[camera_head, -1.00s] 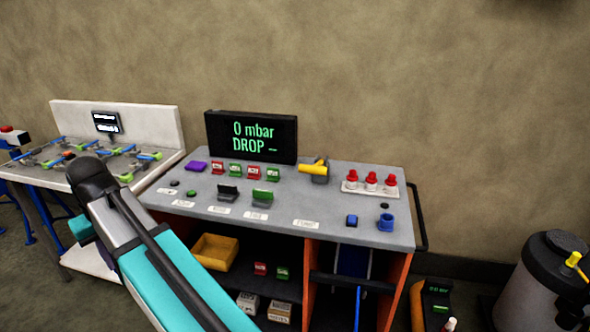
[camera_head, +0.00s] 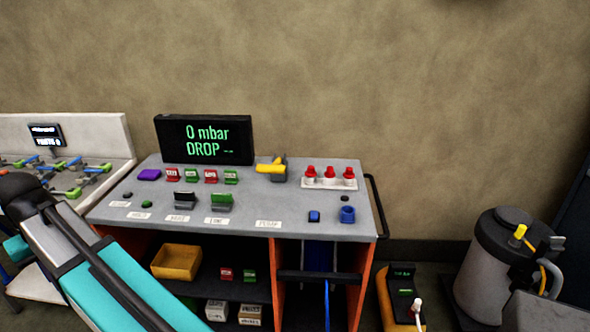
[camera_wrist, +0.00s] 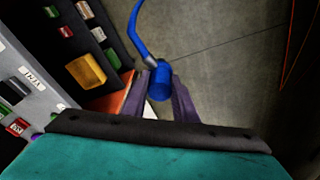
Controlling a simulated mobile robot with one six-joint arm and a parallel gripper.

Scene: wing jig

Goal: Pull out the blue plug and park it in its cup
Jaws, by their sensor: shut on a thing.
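My gripper (camera_wrist: 161,88), with purple fingers, is shut on the blue plug (camera_wrist: 160,83) in the wrist view. The plug is a short blue cylinder with a blue hose (camera_wrist: 137,30) and a grey fitting behind it. It is over the floor beside the bench's orange edge, apart from the bench top. In the head view my arm is at lower left and the gripper is out of sight. A blue open cup (camera_head: 347,214) stands at the bench's front right. It looks empty, but its inside is barely visible.
Below is a yellow bin (camera_head: 177,262).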

